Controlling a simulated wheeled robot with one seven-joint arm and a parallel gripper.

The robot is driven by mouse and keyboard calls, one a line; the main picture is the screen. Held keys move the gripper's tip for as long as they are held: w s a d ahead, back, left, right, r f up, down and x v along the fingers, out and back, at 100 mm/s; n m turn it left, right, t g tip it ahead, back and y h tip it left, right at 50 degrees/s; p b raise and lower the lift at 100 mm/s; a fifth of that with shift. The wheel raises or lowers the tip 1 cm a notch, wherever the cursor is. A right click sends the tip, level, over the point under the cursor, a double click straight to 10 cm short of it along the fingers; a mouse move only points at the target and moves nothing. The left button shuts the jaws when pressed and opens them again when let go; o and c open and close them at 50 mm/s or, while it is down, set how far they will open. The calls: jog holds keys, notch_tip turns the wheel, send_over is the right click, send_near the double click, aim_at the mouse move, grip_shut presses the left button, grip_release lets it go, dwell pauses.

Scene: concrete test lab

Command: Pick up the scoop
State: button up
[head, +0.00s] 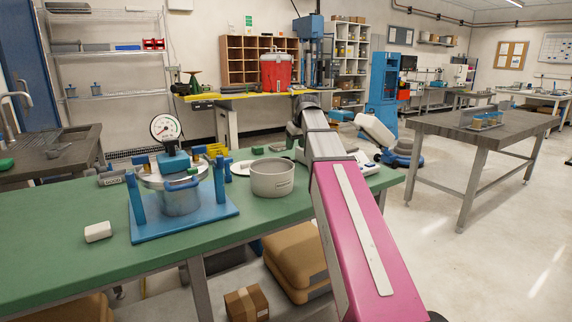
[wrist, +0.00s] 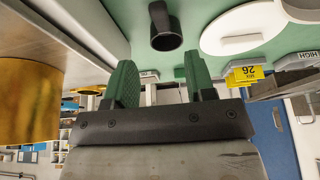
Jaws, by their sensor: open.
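A dark grey cup-like object with a short handle, which looks like the scoop (wrist: 166,40), lies on the green bench top (wrist: 202,62) at the top middle of the wrist view. I cannot make it out in the head view, where my arm covers part of the bench. My gripper (wrist: 162,83) shows two green fingers spread apart with nothing between them. The scoop is beyond the fingertips, roughly in line with the gap and apart from them. In the head view the fingers are hidden by my arm.
A brass-coloured cylinder (wrist: 28,100) is close at left.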

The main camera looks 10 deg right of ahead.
jog(key=x, duration=0.4)
jog(key=shift+x, duration=2.6)
jog(key=shift+s+a, duration=0.1)
grip_shut()
